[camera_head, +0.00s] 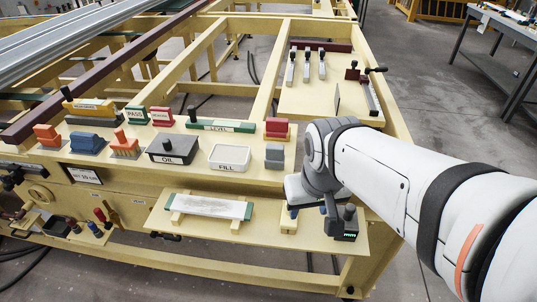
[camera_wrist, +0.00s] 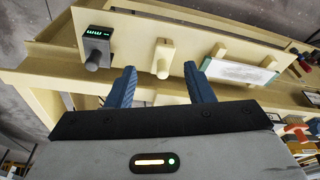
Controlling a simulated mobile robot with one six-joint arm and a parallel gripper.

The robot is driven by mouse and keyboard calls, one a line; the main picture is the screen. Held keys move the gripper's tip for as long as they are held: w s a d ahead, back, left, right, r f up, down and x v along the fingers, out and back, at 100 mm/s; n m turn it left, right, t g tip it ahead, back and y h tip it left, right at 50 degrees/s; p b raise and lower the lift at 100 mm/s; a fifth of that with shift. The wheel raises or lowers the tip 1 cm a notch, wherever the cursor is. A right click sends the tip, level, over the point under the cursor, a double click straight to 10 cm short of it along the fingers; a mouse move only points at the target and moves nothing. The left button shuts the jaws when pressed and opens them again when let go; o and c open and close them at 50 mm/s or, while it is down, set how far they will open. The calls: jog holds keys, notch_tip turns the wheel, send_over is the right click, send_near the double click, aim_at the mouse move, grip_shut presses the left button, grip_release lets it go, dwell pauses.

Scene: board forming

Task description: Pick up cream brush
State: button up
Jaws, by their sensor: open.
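The cream brush (camera_wrist: 163,60) shows in the wrist view as a small pale block with a protruding handle on the lower shelf. My gripper (camera_wrist: 161,70) is open, with one blue finger to each side of the brush in the picture. The fingertips appear close to it, but I cannot tell whether they touch it. In the head view, my gripper (camera_head: 294,209) is over the right part of the shelf, and a cream part of the brush (camera_head: 287,222) shows just beside it, largely covered.
A gauge with a lit display (camera_head: 345,228) stands right of the gripper, close to my wrist. A whitish plate on wooden supports (camera_head: 210,207) lies left on the same shelf. The FILL tray (camera_head: 229,158), OIL box (camera_head: 173,150) and grey block (camera_head: 275,155) stand on the ledge behind.

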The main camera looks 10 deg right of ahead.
jog(key=w+m+p, duration=0.1)
jog(key=w, duration=0.1)
jog(key=w+m+p, duration=0.1)
jog(key=w, duration=0.2)
jog(key=w+f+g+p, duration=0.1)
jog(key=w, duration=0.1)
jog(key=shift+w+d+m+p, duration=0.3)
jog(key=shift+m+p, duration=0.1)
jog(key=w+f+m+p, duration=0.1)
jog(key=w+f, duration=0.2)
jog(key=w+f+m+g+p, duration=0.1)
jog(key=w+f+m+p, duration=0.1)
jog(key=w+f, duration=0.1)
jog(key=shift+w+g, duration=0.3)
jog(key=shift+w+f+m, duration=0.15)
jog(key=shift+f+m, duration=0.15)
jog(key=shift+f, duration=1.35)
jog(key=shift+s+a+f+p, duration=0.1)
jog(key=shift+f+p, duration=0.15)
jog(key=shift+f, duration=0.6)
jog(key=shift+s+d+f+p, duration=0.15)
jog(key=shift+f+p, duration=0.1)
jog(key=shift+f, duration=0.65)
jog(key=shift+s+a+f+p, duration=0.15)
jog(key=shift+f+p, duration=0.1)
jog(key=shift+f, duration=0.6)
grip_shut()
